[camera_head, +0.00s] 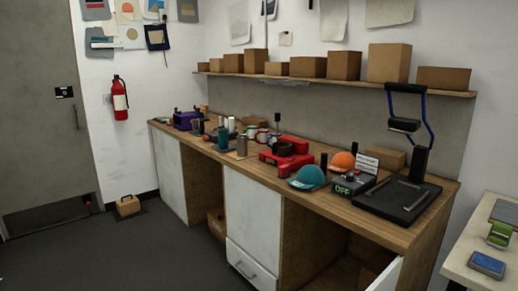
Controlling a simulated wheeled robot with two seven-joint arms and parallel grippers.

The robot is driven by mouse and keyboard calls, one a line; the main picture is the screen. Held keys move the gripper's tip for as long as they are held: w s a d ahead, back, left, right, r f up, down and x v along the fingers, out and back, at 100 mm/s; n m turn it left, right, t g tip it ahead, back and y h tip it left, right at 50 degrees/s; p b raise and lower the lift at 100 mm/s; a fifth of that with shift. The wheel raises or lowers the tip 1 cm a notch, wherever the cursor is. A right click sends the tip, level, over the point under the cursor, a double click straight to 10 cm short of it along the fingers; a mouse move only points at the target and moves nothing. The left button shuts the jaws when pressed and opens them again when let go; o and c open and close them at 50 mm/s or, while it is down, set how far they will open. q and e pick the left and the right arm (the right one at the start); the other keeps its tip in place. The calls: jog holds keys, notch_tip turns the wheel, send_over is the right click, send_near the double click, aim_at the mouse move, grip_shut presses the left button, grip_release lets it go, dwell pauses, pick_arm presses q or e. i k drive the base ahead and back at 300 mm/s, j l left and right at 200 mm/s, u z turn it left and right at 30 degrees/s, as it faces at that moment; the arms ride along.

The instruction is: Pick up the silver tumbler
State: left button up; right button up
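A small silver-grey cylinder (241,146) that looks like the silver tumbler stands upright near the front edge of the wooden counter (335,204). A teal cylinder (223,139) stands just left of it. Neither of my grippers shows in the head view, so nothing can be seen touching the cylinder.
Red cases (286,161), a teal cap (307,178), an orange cap (342,161) and a black heat-press-like machine (400,198) crowd the counter to the right. A purple box (187,120) is at the far left. A lower door (388,277) stands open. Grey floor (130,245) is clear in front.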

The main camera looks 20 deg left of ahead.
aim_at(242, 140)
jog(key=i+j+z, duration=0.1)
jog(key=j+z, duration=0.65)
jog(key=z, duration=0.15)
jog(key=j+z, duration=0.4)
jog(key=j, duration=0.45)
jog(key=j+z, duration=0.45)
jog(key=j, duration=0.4)
jog(key=j+z, duration=0.5)
jog(key=j, duration=0.3)
jog(key=k+j+z, duration=0.1)
jog(key=j+z, duration=0.35)
jog(key=j, duration=0.35)
jog(key=i+j+u, duration=0.1)
jog(key=j, duration=0.7)
jog(key=j+u, duration=0.1)
jog(key=u, duration=0.35)
jog(key=i+u, duration=0.1)
jog(key=u, duration=0.3)
jog(key=j+u, duration=0.15)
jog(key=u, duration=0.3)
jog(key=i+u, duration=0.1)
jog(key=u, duration=0.35)
jog(key=i+u, duration=0.1)
jog(key=u, duration=0.35)
